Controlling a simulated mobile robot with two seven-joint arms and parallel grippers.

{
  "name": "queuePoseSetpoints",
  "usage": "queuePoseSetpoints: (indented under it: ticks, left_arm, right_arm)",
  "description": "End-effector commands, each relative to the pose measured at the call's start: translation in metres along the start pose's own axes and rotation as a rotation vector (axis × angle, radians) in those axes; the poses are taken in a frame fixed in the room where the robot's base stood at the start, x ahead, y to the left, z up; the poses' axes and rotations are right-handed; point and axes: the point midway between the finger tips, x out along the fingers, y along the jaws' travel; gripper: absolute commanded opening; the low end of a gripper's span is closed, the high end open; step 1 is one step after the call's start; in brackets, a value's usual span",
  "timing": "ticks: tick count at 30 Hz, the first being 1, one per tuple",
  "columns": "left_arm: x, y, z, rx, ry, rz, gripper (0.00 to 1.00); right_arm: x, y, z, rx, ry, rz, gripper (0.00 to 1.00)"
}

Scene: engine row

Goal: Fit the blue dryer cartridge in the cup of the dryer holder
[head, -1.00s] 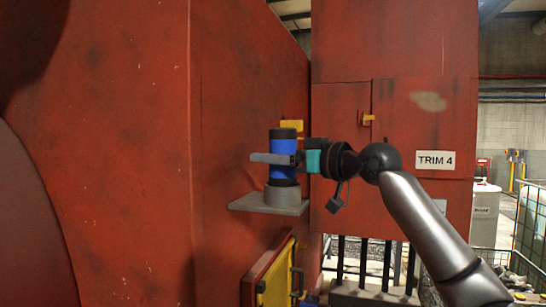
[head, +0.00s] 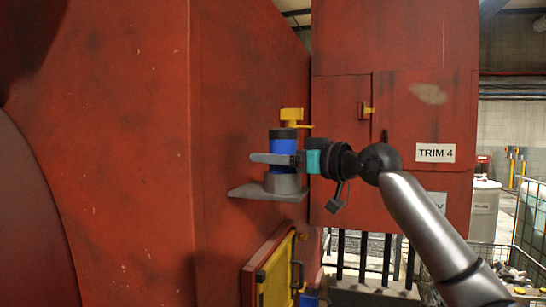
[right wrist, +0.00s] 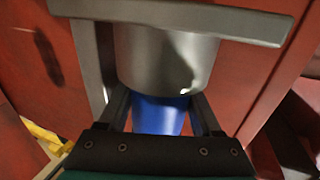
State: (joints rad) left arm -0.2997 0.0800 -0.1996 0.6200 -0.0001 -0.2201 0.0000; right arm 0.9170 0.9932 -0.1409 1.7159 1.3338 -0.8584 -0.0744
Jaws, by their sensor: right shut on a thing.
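The blue dryer cartridge (head: 283,145) stands upright, with a dark cap on top. Its lower end is inside the grey cup (head: 283,184) of the dryer holder, whose flat plate (head: 250,192) juts from the red wall. My right gripper (head: 284,159) is shut on the cartridge just above the cup, reaching in from the right. In the right wrist view, the blue cartridge (right wrist: 157,116) shows between my fingers, and the cup (right wrist: 165,60) and plate (right wrist: 190,18) hide its end. How deep it sits is hidden. My left gripper is not in view.
A yellow valve-like fitting (head: 291,115) is close behind the cartridge. A red cabinet marked TRIM 4 (head: 435,153) stands behind my right arm. A yellow-framed panel (head: 272,280) is below the plate. The space left of the plate is red wall.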

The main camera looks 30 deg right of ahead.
Motion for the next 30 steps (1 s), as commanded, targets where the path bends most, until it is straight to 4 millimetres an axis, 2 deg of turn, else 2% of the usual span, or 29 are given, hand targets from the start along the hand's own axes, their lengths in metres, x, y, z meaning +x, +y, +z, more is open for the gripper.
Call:
queuePoseSetpoints:
  ticks: [5, 6, 15, 30]
  left_arm:
    - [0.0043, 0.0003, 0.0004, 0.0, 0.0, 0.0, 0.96]
    - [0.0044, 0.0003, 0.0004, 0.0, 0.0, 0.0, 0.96]
    - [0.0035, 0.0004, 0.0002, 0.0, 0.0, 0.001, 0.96]
    - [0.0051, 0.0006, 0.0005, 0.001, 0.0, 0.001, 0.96]
  right_arm:
    - [-0.0004, 0.0001, 0.0043, -0.001, 0.003, 0.001, 0.0]
    - [-0.0005, 0.0001, 0.0045, -0.001, 0.003, 0.0, 0.67]
    - [-0.0002, 0.0003, 0.0041, -0.001, 0.001, 0.001, 1.0]
    - [-0.0026, 0.0022, 0.0058, -0.001, -0.001, 0.005, 1.0]
